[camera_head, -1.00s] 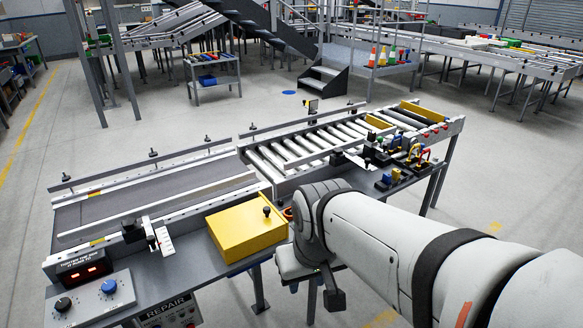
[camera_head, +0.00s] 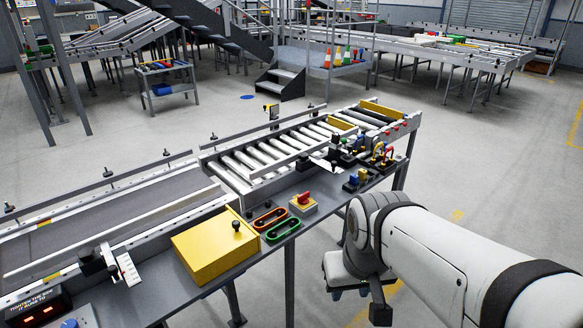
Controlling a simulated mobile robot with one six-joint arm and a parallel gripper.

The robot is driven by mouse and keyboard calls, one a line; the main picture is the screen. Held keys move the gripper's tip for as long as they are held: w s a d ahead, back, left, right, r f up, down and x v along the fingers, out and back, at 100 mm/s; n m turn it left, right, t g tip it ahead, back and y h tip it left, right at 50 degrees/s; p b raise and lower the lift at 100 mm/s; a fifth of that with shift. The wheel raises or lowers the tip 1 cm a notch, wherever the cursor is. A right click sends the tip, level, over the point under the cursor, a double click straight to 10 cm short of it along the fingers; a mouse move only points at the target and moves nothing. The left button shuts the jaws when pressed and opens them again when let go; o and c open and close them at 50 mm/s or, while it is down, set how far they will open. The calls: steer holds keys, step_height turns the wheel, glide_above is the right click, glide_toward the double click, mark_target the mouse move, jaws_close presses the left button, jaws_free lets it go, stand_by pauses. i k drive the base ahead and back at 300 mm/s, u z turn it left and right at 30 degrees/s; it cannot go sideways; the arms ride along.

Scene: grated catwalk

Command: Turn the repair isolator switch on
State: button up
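A red rotary knob on a small grey and yellow base (camera_head: 303,203) sits on the bench, right of the red and green oval rings. It looks like an isolator switch, but I cannot read a label on it or tell its setting. My gripper (camera_head: 362,304) hangs at the end of my white arm, in front of the bench edge and below and right of this knob, apart from it. The fingers are small, dark and partly hidden by the wrist, so their opening does not show.
A yellow box with a black knob (camera_head: 212,247) stands left of the red ring (camera_head: 269,219) and green ring (camera_head: 283,230). Small clamps and coloured parts (camera_head: 372,158) crowd the bench's right end. A roller conveyor (camera_head: 290,145) runs behind. The floor right of the bench is clear.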

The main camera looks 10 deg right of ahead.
mark_target(302, 199)
steer(key=u, duration=0.05)
steer(key=i, duration=1)
steer(key=z, duration=0.1)
